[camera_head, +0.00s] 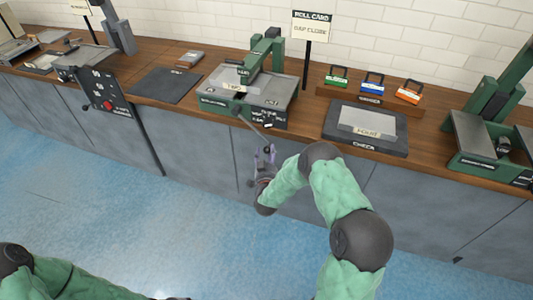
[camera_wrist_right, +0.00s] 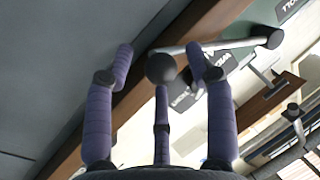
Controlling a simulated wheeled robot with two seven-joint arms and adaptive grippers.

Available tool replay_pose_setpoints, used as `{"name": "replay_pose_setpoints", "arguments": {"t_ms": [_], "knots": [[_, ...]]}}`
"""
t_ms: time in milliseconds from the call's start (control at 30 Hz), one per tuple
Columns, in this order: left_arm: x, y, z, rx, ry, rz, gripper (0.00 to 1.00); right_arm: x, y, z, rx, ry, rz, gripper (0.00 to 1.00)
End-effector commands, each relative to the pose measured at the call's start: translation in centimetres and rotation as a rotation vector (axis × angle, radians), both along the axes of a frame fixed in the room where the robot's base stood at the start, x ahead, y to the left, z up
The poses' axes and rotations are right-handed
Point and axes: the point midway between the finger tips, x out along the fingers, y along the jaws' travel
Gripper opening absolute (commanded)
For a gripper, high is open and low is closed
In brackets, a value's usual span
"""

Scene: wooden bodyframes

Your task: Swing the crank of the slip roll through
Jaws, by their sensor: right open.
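The slip roll (camera_head: 247,92) is the green and grey machine on the bench, mid-picture in the head view. Its thin crank (camera_head: 254,127) slants down and right from the machine's front, past the bench edge, to a dark round knob. In the right wrist view the crank (camera_wrist_right: 225,44) is a grey bar ending in the dark knob (camera_wrist_right: 160,68). My right gripper (camera_head: 265,155) is open at the crank's end, with its purple fingers (camera_wrist_right: 160,60) spread on either side of the knob. Contact cannot be told. My left gripper is out of view; only my left arm shows at lower left.
A sign (camera_head: 313,25) stands behind the slip roll. To its right are a rack with several coloured pieces (camera_head: 372,83) and a grey tray (camera_head: 379,143). Another green machine (camera_head: 488,145) is at far right. A dark mat (camera_head: 165,85) lies left. The blue floor before the cabinets is clear.

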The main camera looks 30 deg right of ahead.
Motion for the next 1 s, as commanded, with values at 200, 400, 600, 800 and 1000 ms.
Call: {"name": "replay_pose_setpoints", "arguments": {"t_ms": [200, 400, 600, 800, 1000], "knots": [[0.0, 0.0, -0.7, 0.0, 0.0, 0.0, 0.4, 1.5, -0.9, -0.1, 0.0, 0.002, 0.0, 0.55], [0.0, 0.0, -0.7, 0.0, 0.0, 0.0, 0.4, 1.7, -1.0, 0.0, 0.0, 0.002, 0.001, 0.55], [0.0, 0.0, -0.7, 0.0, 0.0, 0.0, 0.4, 1.7, -1.0, 0.0, 0.0, 0.002, 0.001, 0.32], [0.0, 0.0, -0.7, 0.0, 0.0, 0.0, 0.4, 1.7, -1.0, 0.0, 0.0, 0.002, 0.0, 0.0], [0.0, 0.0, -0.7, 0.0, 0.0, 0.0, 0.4, 1.7, -1.1, -0.1, 0.003, 0.001, 0.0, 0.0]]}}
